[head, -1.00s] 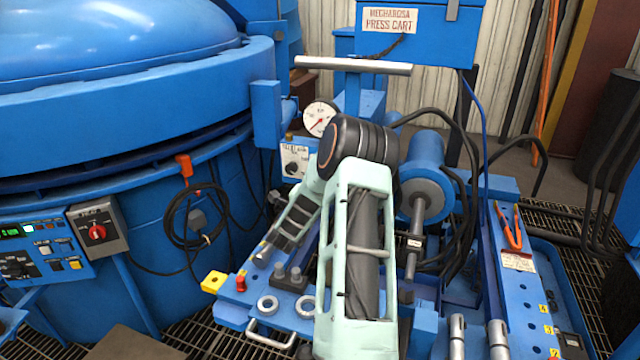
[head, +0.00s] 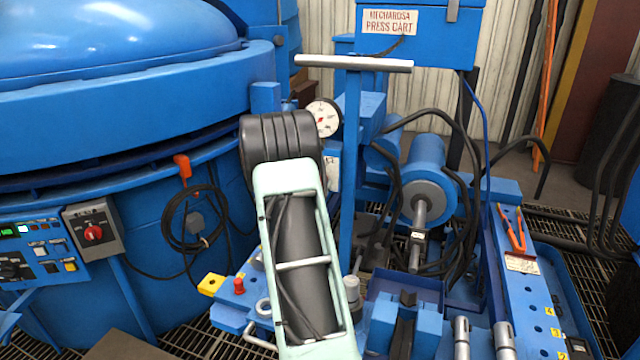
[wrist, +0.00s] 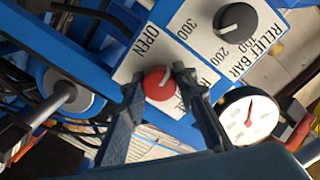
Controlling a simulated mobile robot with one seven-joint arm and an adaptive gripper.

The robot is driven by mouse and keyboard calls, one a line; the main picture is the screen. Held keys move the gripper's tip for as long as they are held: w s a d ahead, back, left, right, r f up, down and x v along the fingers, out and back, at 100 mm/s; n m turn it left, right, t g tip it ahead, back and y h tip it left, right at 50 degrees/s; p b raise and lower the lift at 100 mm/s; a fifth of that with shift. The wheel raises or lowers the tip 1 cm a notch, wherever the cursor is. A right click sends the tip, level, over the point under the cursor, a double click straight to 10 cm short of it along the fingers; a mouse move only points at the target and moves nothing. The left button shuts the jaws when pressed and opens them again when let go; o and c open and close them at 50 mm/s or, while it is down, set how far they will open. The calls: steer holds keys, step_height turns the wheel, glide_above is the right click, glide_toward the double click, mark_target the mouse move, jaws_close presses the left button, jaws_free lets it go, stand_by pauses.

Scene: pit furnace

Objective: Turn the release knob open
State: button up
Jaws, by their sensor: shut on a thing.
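The red release knob (wrist: 159,84) shows in the wrist view on a white label plate (wrist: 190,30) on a blue panel. The word OPEN is printed beside it, toward the upper left; another word on its other side is partly covered by a finger. My gripper (wrist: 160,84) is shut on the knob, with one dark finger on each side of it. A pale pointer mark shows on the knob's face. In the head view my arm hides the knob and the gripper; only an edge of the label plate (head: 333,172) shows.
A black relief knob (wrist: 237,21) with a number scale sits close to the red one. A round pressure gauge (wrist: 247,116) is close to the right finger. In the head view a T-handled blue post (head: 350,160) stands just right of my arm, and black hoses (head: 462,190) loop farther right.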

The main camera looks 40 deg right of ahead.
steer(key=shift+n, duration=0.8)
steer(key=shift+s, duration=0.1)
steer(key=o, duration=1.2)
steer(key=shift+c, duration=0.2)
steer(key=v, duration=1.2)
